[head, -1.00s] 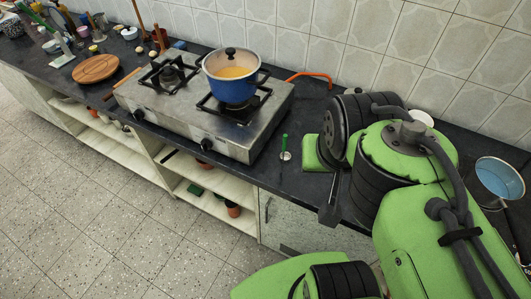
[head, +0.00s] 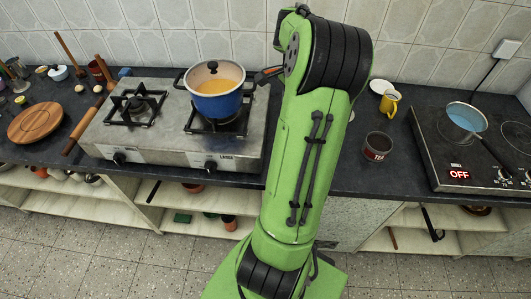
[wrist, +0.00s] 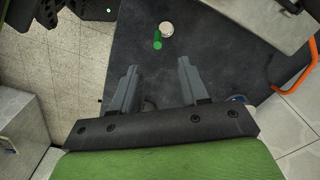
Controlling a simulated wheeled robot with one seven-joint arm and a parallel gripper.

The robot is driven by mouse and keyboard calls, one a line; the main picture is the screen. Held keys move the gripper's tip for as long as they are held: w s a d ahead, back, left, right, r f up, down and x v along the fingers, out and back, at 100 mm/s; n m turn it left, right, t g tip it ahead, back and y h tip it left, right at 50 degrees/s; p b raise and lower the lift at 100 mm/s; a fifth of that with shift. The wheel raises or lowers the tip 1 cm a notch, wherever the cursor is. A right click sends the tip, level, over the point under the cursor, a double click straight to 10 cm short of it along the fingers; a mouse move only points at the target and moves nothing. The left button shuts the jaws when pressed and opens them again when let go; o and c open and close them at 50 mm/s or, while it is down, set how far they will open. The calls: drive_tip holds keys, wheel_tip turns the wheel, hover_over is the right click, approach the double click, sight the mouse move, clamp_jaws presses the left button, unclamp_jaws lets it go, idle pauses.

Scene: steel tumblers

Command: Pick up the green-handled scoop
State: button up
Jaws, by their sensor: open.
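The green-handled scoop (wrist: 157,41) lies on the dark counter (wrist: 205,45) in the wrist view, near the top middle. Its green handle points toward me and its small pale round bowl is at the far end. My gripper (wrist: 157,72) is open, its two grey fingers apart with nothing between them. The scoop is beyond the fingertips, roughly in line with the gap, and not touched. In the head view my green arm hides the scoop, and I cannot make out the gripper fingers there.
A steel gas stove (head: 165,140) with a blue pot (head: 217,97) stands left of my arm. An orange hose (wrist: 300,68) shows at the wrist view's right. A dark mug (head: 376,147), a yellow cup (head: 390,103) and a hotplate (head: 450,150) with a pan are right of my arm.

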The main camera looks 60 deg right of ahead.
wheel_tip(320, 180, down, 15)
drive_tip(key=b, duration=0.3)
drive_tip(key=shift+s+a+f, duration=0.1)
drive_tip(key=shift+s+f, duration=0.05)
clamp_jaws()
